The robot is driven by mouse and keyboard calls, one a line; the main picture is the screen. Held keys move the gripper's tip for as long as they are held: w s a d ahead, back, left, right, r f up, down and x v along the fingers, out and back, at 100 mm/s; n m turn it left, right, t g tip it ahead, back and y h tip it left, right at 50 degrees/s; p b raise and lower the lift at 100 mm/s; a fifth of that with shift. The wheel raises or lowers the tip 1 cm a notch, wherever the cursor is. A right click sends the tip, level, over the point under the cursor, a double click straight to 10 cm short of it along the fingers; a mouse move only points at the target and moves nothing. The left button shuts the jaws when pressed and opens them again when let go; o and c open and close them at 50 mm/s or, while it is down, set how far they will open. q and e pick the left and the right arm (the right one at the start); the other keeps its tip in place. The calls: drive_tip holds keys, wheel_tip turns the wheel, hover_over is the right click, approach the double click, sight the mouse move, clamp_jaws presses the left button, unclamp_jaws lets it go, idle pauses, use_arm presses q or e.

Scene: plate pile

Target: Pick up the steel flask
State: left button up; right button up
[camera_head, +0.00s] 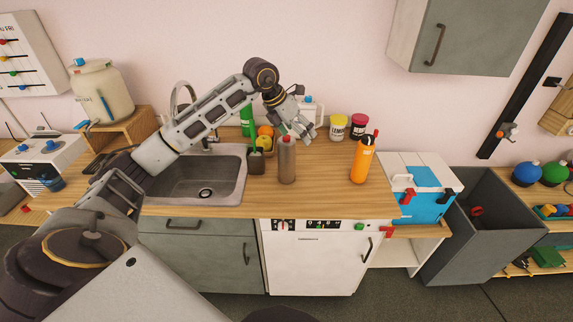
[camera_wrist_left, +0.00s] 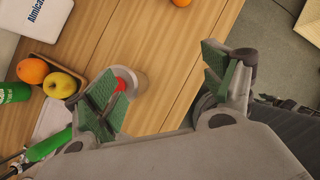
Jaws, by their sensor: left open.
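The steel flask (camera_head: 287,163), a grey cylinder, stands upright on the wooden counter just right of the sink. In the left wrist view the flask (camera_wrist_left: 139,84) shows from above with a red part at its top, partly hidden behind one finger. My left gripper (camera_head: 297,133) is open above the flask, close to its top in the picture. In the left wrist view the left gripper (camera_wrist_left: 160,78) has its green-padded fingers wide apart, and the flask appears near the left finger. I cannot tell whether that finger touches it. My right gripper is not in view.
An orange bottle (camera_head: 363,160) stands to the right, with yellow (camera_head: 338,128) and red (camera_head: 358,127) jars behind it. The sink (camera_head: 200,178) is to the left. Counter between flask and orange bottle is clear.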

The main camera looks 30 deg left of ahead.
sight(285, 138)
use_arm(q)
drive_tip(key=a+r+y, duration=0.1)
drive_tip(key=a+y, duration=0.1)
drive_tip(key=a, duration=0.4)
drive_tip(key=shift+s+a+r+n+g, duration=0.2)
drive_tip(key=shift+s+r+n+g, duration=0.1)
drive_tip(key=shift+s+n, duration=0.15)
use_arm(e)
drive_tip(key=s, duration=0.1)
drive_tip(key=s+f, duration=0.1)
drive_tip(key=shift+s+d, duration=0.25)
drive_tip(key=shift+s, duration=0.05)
use_arm(q)
drive_tip(key=shift+f, duration=0.15)
drive_tip(key=shift+p+x, duration=0.6)
drive_tip(key=shift+x, duration=3.6)
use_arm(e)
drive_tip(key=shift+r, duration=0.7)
use_arm(q)
drive_tip(key=shift+w, duration=0.15)
drive_tip(key=shift+p+x, duration=0.8)
drive_tip(key=shift+x, duration=1.05)
drive_tip(key=shift+w+a+f, duration=0.15)
drive_tip(key=shift+w+f, duration=0.15)
drive_tip(key=shift+f, duration=0.35)
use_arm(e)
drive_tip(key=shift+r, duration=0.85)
use_arm(q)
drive_tip(key=shift+r, duration=0.1)
clamp_jaws()
